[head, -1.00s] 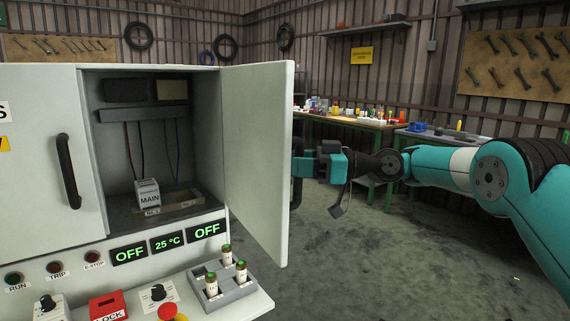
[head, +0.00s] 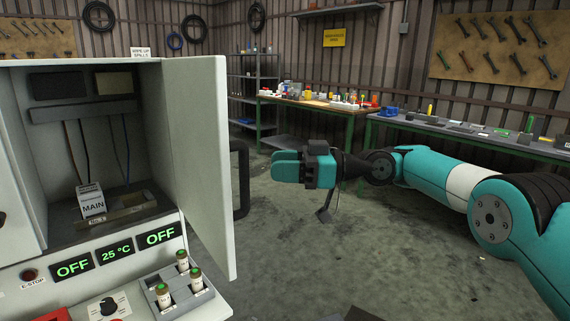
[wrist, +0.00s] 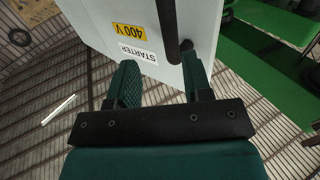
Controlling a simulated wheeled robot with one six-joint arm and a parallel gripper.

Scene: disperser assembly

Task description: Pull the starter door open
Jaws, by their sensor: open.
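The starter door (head: 188,165) stands swung open on the right side of the cabinet, and the inside of its compartment shows. Its dark bar handle (head: 240,178) is on the outer face, towards my arm. My gripper (head: 276,164) is to the right of the handle, apart from it, open and with nothing visible between the fingers. In the wrist view the door (wrist: 150,18) with its STARTER and 400V labels lies beyond the open fingers (wrist: 160,82). The handle (wrist: 187,46) shows near the right finger.
The compartment holds a block marked MAIN (head: 91,202). A grey holder (head: 182,293) with green-topped cylinders sits on the cabinet's front ledge. Workbenches (head: 318,108) stand along the back wall.

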